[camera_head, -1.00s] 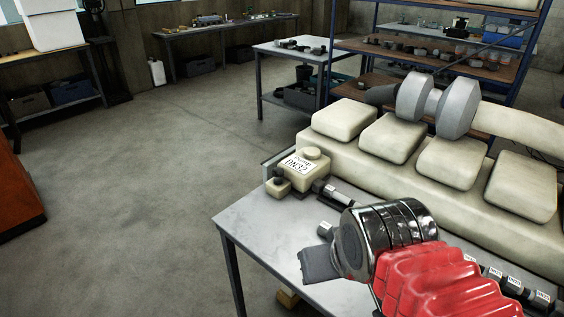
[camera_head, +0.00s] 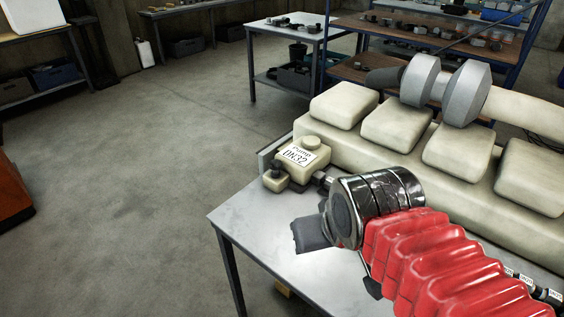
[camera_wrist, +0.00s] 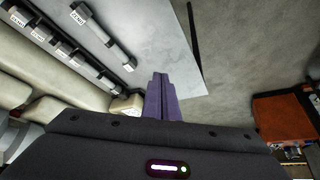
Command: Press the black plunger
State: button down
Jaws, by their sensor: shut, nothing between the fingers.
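A black plunger (camera_head: 277,168) stands upright on a small cream block (camera_head: 276,182) at the far left corner of the table in the head view. The block adjoins a larger cream pump (camera_head: 302,158) labelled "Pump DN32". My gripper (camera_head: 306,235) is over the grey table, in front of the plunger and apart from it in the picture. Its fingers are shut and empty in the wrist view (camera_wrist: 160,80). The plunger cannot be made out in the wrist view; a cream part (camera_wrist: 126,105) shows left of the fingers, partly hidden by my gripper body.
The grey table (camera_head: 240,215) is bare near its left edge. A long cream engine block (camera_head: 440,185) with raised covers runs along the right. Labelled dark cylinders (camera_wrist: 70,48) lie in a row beside it. Open floor lies to the left.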

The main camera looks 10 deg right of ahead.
jog(key=w+d+r+t+h, duration=0.1)
jog(key=w+d+r+t, duration=0.1)
jog(key=w+d, duration=0.35)
jog(key=w+d+r+n+t+h, duration=0.1)
jog(key=w+d+r+t, duration=0.15)
jog(key=w, duration=0.65)
jog(key=w+d+r+t+h, duration=0.1)
jog(key=w+d+t, duration=0.2)
jog(key=w+d, duration=0.35)
jog(key=w+a+f+n+g+y, duration=0.1)
jog(key=w+a+f+n+y, duration=0.3)
jog(key=y, duration=0.8)
jog(key=a+f+n, duration=0.2)
jog(key=a+f, duration=0.1)
jog(key=shift+a+f, duration=0.15)
jog(key=shift+a, duration=0.15)
jog(key=shift+w, duration=0.15)
send_over(276, 165)
jog(key=s+d, duration=0.2)
notch_tip(276, 165, down, 2)
jog(key=f, duration=0.3)
jog(key=shift+w+a+f, duration=0.1)
jog(key=shift+w+a, duration=0.1)
jog(key=shift+a, duration=0.05)
jog(key=shift+f, duration=0.6)
